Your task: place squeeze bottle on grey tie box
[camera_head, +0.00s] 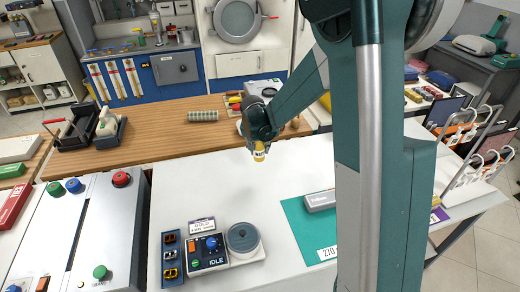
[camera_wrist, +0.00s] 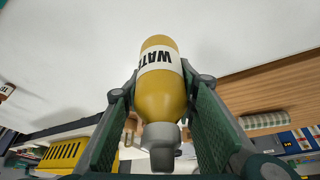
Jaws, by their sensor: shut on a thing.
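My gripper (camera_head: 260,136) is shut on a yellow squeeze bottle (camera_head: 260,152) with a white label and a grey cap. It holds the bottle above the white counter. In the wrist view the bottle (camera_wrist: 160,95) sits between the two green finger pads, with its cap end nearest the camera and black lettering on the label. A grey box (camera_head: 320,201) with small lettering, seemingly the tie box, lies on the teal mat (camera_head: 297,222), to the right of and nearer than the bottle. My arm hides the mat's right part and possibly the box's right end.
A scale-like device (camera_head: 242,240) with a round grey pan and a control box stands at the front of the counter. A wooden counter (camera_head: 165,135) behind holds a striped roll (camera_head: 203,116). Wire racks (camera_head: 478,165) stand at right. White counter between bottle and box is clear.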

